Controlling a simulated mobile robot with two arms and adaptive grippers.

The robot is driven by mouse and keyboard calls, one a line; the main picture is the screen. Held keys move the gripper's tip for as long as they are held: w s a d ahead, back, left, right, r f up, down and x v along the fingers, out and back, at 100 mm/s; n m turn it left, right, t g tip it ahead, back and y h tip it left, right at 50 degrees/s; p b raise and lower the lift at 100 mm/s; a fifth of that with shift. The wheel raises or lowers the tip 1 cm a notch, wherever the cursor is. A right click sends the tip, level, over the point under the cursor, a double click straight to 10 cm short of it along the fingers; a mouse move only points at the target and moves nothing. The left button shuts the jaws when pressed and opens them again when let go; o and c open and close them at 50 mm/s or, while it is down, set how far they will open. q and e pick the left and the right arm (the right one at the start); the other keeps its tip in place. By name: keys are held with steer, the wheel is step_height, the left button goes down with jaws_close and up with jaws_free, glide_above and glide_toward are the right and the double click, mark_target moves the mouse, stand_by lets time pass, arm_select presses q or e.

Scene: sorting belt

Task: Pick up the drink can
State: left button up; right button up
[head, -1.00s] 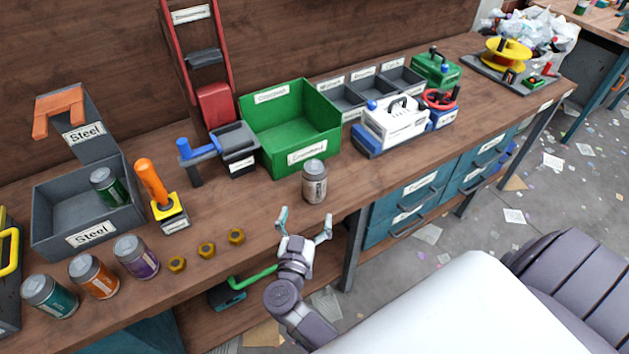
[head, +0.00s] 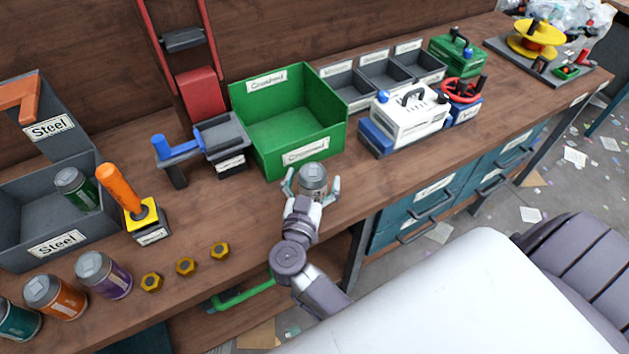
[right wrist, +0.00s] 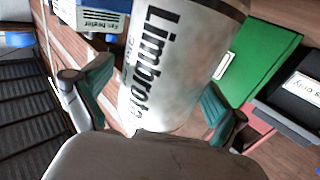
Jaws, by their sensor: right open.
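A silver-grey drink can (head: 313,179) stands on the bench in front of the green bin. In the right wrist view the can (right wrist: 175,65) fills the middle, with printed lettering along its side. My right gripper (head: 313,187) is open, with one finger on each side of the can. In the right wrist view the gripper's teal fingertips (right wrist: 155,98) flank the can; a small gap seems to show at the left finger, and contact at the right cannot be told. My left gripper is not in view.
The green bin (head: 302,155) stands close behind the can. A white and blue device (head: 408,115) stands to the right. Bare bench top lies between.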

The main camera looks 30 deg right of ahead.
steer(key=shift+s+a+r, duration=0.25)
steer(key=shift+s+r, duration=0.05)
steer(key=shift+s, duration=0.05)
steer(key=shift+s+a, duration=0.1)
steer(key=shift+c, duration=1.3)
steer(key=shift+f, duration=0.1)
steer(key=c, duration=0.6)
steer(key=shift+c, duration=0.2)
